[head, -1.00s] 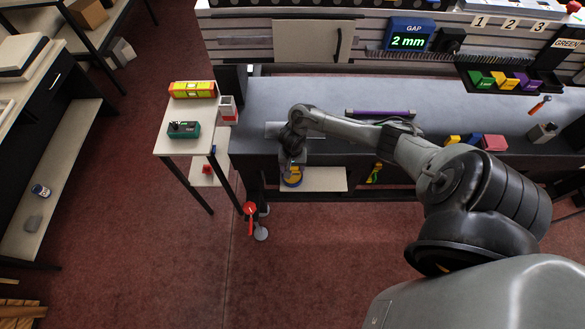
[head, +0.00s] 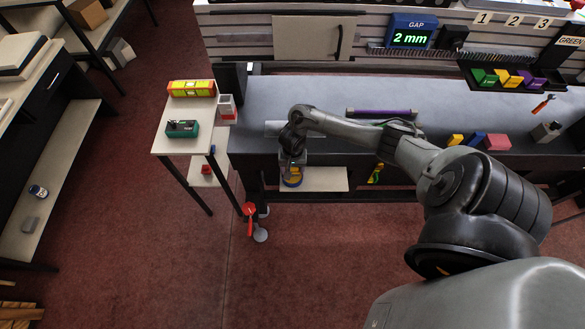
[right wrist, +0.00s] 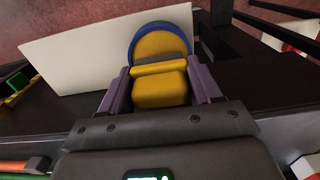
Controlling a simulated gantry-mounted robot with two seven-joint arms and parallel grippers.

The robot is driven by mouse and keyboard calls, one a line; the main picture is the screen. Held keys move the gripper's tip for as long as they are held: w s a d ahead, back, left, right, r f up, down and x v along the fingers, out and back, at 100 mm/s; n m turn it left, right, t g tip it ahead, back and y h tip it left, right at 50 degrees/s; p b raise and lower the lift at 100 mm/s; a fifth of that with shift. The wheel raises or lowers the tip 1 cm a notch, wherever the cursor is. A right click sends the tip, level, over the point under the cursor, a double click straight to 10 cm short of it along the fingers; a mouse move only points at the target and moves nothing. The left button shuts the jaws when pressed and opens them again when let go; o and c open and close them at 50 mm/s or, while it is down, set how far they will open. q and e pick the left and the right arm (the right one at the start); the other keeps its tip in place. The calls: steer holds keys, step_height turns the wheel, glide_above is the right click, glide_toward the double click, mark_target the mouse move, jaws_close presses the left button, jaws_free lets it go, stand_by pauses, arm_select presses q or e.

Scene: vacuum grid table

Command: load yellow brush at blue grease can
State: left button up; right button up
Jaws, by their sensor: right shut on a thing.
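My right gripper (right wrist: 160,88), with purple fingers, is shut on the yellow brush (right wrist: 160,92). The brush's grey end is over the blue grease can (right wrist: 138,38), a round can with a blue rim and a yellow inside. Whether the grey end touches the yellow inside I cannot tell. The can stands on a pale shelf board (right wrist: 75,55) under the bench. In the head view the gripper (head: 291,163) points down at the can (head: 291,183), and the brush is mostly hidden. My left gripper is not in view.
The bench's dark front edge (head: 340,160) is just above the shelf. A side table (head: 175,145) with a green box (head: 182,129) stands to the left. A red-topped post (head: 249,209) stands on the floor below. Several coloured blocks (head: 475,139) lie on the bench at right.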

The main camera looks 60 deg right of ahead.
steer(key=shift+f, duration=0.1)
stand_by(0.3)
steer(key=shift+f, duration=0.4)
stand_by(1.0)
stand_by(0.7)
steer(key=shift+f+p, duration=0.1)
steer(key=shift+p, duration=0.25)
stand_by(0.6)
stand_by(0.4)
steer(key=shift+s+r+p, duration=0.1)
steer(key=shift+r+p, duration=0.55)
steer(key=shift+p, duration=0.2)
step_height(320, 180, up, 4)
steer(key=p, duration=0.4)
steer(key=shift+f+p, duration=0.25)
steer(key=shift+p, duration=0.1)
steer(key=shift+r+p, duration=1.2)
steer(key=shift+p, duration=0.45)
